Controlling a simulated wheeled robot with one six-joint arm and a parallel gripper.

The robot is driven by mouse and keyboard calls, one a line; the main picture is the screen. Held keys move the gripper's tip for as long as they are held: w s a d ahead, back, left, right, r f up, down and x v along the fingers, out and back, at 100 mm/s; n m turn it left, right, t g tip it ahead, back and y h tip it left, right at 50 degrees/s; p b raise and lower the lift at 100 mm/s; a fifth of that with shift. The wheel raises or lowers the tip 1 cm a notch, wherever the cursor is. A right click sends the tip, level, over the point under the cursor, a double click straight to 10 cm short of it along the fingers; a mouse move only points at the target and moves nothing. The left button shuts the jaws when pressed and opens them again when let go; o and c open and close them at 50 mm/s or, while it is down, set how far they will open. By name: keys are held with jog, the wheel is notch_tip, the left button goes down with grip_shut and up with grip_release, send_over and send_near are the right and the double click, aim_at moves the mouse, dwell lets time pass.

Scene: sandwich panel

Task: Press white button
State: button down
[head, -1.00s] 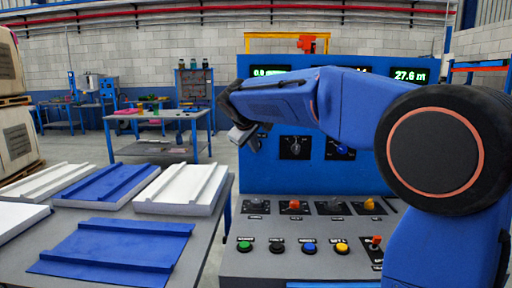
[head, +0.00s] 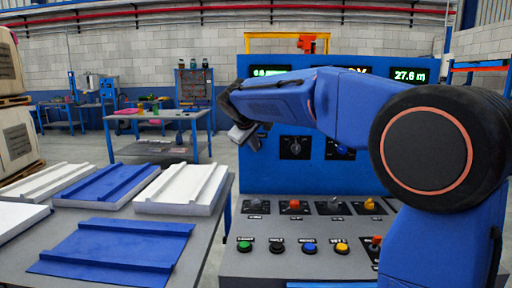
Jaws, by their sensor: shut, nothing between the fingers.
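The blue control console (head: 235,265) stands in front of me. Its front row has a green button (head: 244,246), a black button (head: 277,247), a blue button (head: 309,248) and a yellow button (head: 342,248). The row behind has small grey, red and yellow-topped controls, such as a grey one (head: 254,204). I cannot make out a clearly white button; my arm hides the console's right part. My gripper (head: 243,140) is shut and empty. It hangs above and apart from the button rows, near the upright panel's left edge.
A red-topped lever (head: 375,242) stands at the console's right. The upright panel (head: 262,172) has dials and green displays. To the left, a grey table (head: 205,240) holds blue panels (head: 115,245) and white panels (head: 185,185). A narrow gap separates table and console.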

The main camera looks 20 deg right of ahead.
jog(key=shift+w+d, duration=0.1)
jog(key=shift+w, duration=0.3)
dwell(0.7)
jog(key=shift+s, duration=0.1)
jog(key=shift+s+a, duration=0.25)
jog(key=shift+s, duration=0.45)
jog(key=s, duration=0.1)
jog(key=s+a, duration=0.1)
jog(key=s, duration=0.2)
jog(key=shift+s+a, duration=0.25)
jog(key=shift+s, duration=0.1)
dwell(0.3)
dwell(0.5)
